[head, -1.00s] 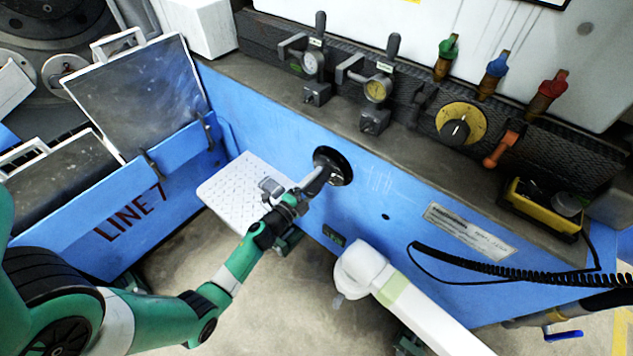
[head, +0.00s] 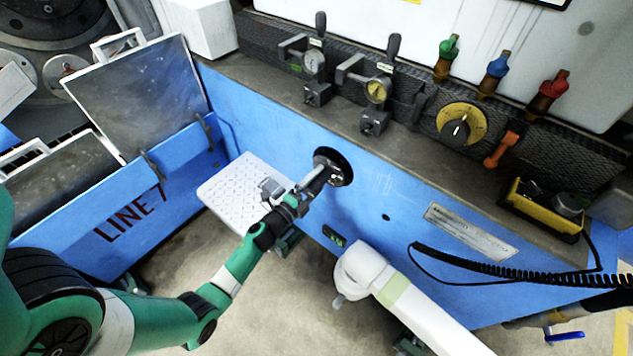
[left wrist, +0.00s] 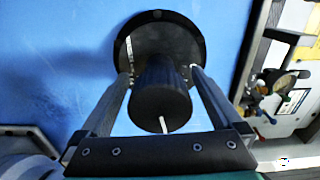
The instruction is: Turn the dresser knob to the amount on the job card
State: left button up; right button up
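The black knob (left wrist: 160,95) sits on a round black disc (left wrist: 190,35) on the blue machine front. A short white mark shows on its end face, toward the bottom in the left wrist view. In the head view the disc (head: 343,172) is partly hidden by my gripper. My left gripper (head: 322,174) reaches the knob, with one finger on each side of it, and looks shut on it. In the left wrist view its fingertips (left wrist: 160,75) are close to the disc. My right gripper is not in view. I cannot make out a readable job card.
A small dark display (head: 334,235) is below the knob, too small to read. A yellow dial (head: 461,124), two gauges and coloured valves line the ledge above. A coiled black cable (head: 500,270) hangs right.

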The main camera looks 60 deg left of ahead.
pick_arm(q)
jog(key=shift+s+d, duration=0.15)
jog(key=shift+s, duration=0.15)
jog(key=p+v, duration=0.3)
jog(key=v, duration=0.8)
